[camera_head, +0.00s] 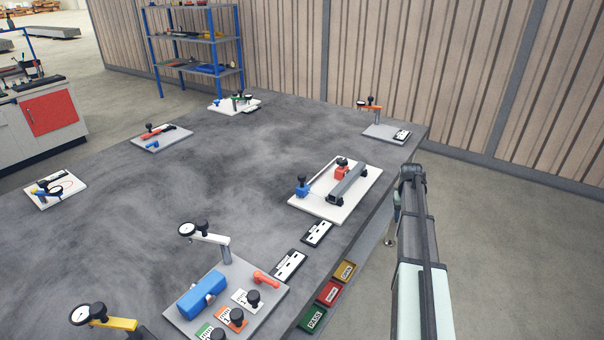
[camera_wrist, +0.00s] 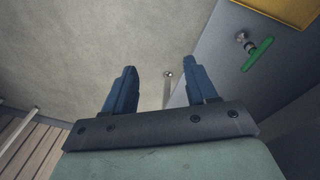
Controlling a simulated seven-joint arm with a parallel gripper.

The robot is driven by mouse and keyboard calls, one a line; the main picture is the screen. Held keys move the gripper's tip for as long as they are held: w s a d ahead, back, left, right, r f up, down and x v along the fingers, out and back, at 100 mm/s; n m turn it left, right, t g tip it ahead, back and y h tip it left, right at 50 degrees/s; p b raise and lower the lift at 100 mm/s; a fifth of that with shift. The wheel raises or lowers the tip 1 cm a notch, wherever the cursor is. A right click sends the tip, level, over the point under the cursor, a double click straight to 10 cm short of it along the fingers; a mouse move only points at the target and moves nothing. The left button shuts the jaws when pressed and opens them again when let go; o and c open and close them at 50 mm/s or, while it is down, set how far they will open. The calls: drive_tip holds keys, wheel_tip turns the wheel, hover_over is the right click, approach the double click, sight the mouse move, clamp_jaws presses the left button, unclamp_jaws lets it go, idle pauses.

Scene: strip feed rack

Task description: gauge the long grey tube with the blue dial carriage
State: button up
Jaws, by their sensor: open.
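The long grey tube (camera_head: 347,184) lies slantwise along the right side of a white board (camera_head: 318,207), on dark end supports. A blue carriage (camera_head: 302,191) with a black knob stands at the board's left corner, apart from the tube. A dial face on it cannot be made out. A red carriage (camera_head: 341,171) with a black knob stands behind, close beside the tube. My gripper (camera_wrist: 160,84) is open and empty in the wrist view, its two blue fingers spread above the floor. Neither tube nor blue carriage shows there. My arm is off the table's right edge in the head view.
The dark table (camera_head: 150,220) holds other gauge stations, including a near board (camera_head: 255,312) with a blue block (camera_head: 202,293). Green (camera_head: 313,319), red (camera_head: 329,292) and yellow (camera_head: 346,270) bins hang by the right edge. Bare table lies left of the tube board.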

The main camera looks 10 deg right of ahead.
drive_tip(key=w+d+r+m+t, duration=0.1)
drive_tip(key=w+r, duration=0.1)
drive_tip(key=r, duration=0.4)
drive_tip(key=w+d+r, duration=0.2)
drive_tip(key=r, duration=0.3)
wheel_tip(320, 180, up, 22)
drive_tip(key=n+g+y, duration=0.1)
drive_tip(key=n+y, duration=0.1)
drive_tip(key=n, duration=0.3)
hover_over(302, 175)
wheel_tip(302, 175, down, 13)
drive_tip(key=shift+f, duration=0.15)
drive_tip(key=shift+c, duration=0.5)
clamp_jaws()
